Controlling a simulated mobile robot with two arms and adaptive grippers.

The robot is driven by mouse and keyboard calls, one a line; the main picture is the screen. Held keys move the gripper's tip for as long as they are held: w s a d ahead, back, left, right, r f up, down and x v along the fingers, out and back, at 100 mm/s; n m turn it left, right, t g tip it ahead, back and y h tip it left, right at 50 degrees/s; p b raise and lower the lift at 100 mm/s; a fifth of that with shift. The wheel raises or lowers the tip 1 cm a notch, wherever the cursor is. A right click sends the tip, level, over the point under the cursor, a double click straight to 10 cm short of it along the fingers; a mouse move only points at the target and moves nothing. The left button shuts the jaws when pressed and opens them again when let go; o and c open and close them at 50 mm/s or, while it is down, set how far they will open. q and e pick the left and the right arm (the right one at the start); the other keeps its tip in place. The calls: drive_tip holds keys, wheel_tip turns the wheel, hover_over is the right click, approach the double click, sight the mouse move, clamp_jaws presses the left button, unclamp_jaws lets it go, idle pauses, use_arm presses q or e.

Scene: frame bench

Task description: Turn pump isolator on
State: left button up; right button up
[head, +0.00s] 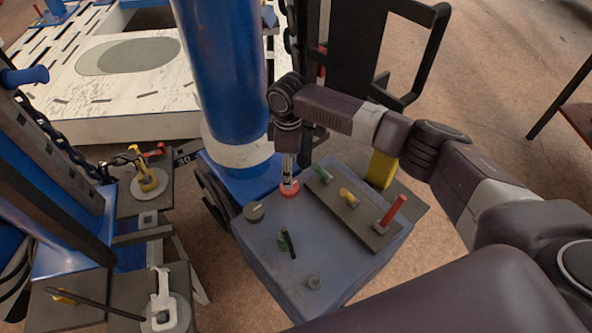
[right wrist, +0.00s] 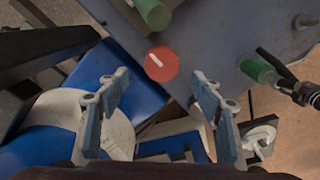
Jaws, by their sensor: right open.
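A red round knob (head: 289,188) sits near the far left edge of the blue-grey panel box (head: 262,258). My right gripper (head: 289,181) points down close over the knob. In the right wrist view my right gripper (right wrist: 158,98) is open, its fingers apart and nothing between them. My left gripper is not in view.
A dark knob (head: 254,212), a green-based lever (head: 287,243) and a grey stub (head: 313,282) stand on the panel. A raised strip holds green (head: 323,173), yellow (head: 348,198) and red (head: 391,211) handles. A blue column (head: 222,70) rises just behind.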

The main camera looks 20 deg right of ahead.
drive_tip(key=shift+w+d+f, duration=0.1)
drive_tip(key=shift+f, duration=0.25)
drive_tip(key=f, duration=0.5)
drive_tip(key=shift+s+a+f, duration=0.2)
drive_tip(key=shift+s+f, duration=0.1)
drive_tip(key=shift+f, duration=0.1)
drive_tip(key=shift+w+f, duration=0.1)
drive_tip(key=shift+f, duration=0.35)
drive_tip(key=shift+c, duration=1.4)
drive_tip(key=c, duration=0.7)
drive_tip(key=shift+c, duration=0.9)
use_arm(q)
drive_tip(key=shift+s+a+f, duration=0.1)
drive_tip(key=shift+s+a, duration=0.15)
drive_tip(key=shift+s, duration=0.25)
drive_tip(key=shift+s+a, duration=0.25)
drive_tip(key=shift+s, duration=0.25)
